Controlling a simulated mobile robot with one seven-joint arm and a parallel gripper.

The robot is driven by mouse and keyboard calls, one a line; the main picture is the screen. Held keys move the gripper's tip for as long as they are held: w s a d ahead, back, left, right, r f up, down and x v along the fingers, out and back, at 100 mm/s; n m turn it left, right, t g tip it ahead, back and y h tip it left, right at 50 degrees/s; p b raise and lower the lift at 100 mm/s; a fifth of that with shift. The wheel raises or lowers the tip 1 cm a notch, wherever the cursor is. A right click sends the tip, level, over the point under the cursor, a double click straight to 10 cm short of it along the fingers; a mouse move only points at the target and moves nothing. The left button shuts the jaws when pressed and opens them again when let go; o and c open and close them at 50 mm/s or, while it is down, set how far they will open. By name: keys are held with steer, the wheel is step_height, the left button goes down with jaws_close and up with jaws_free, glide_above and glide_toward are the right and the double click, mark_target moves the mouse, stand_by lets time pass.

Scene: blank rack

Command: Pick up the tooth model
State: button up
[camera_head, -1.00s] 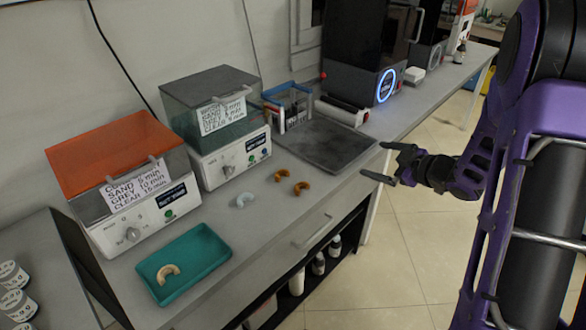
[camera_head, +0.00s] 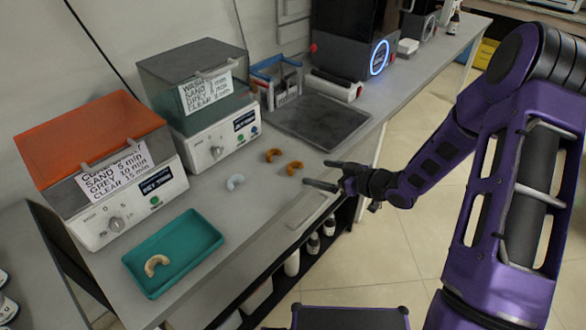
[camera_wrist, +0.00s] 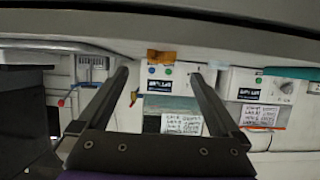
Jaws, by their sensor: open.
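Several arch-shaped tooth models are on the bench in the head view. A beige one (camera_head: 156,265) lies in the teal tray (camera_head: 199,248). A pale, bluish one (camera_head: 235,182) lies on the bare bench. Two orange-brown ones, (camera_head: 272,155) and (camera_head: 294,167), lie nearest my gripper (camera_head: 317,173). My gripper is open and empty, at the bench's front edge to the right of them, touching none. In the wrist view, an orange piece (camera_wrist: 161,57) shows beyond and between my open fingers (camera_wrist: 160,76); it looks like one of the orange-brown models.
Two curing machines, one with an orange lid (camera_head: 92,138) and one with a grey lid (camera_head: 186,75), line the wall. A dark mat (camera_head: 318,122), a blue-framed rack (camera_head: 277,82) and a black printer (camera_head: 345,45) stand farther back. Bottles sit on the shelf below. Bench around the loose models is clear.

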mark_target(293, 166)
steer(key=b+x, duration=0.1)
steer(key=x, duration=0.6)
steer(key=shift+w+a, duration=0.1)
steer(key=shift+a, duration=0.25)
steer(key=shift+r, duration=0.1)
steer(key=c, duration=1.4)
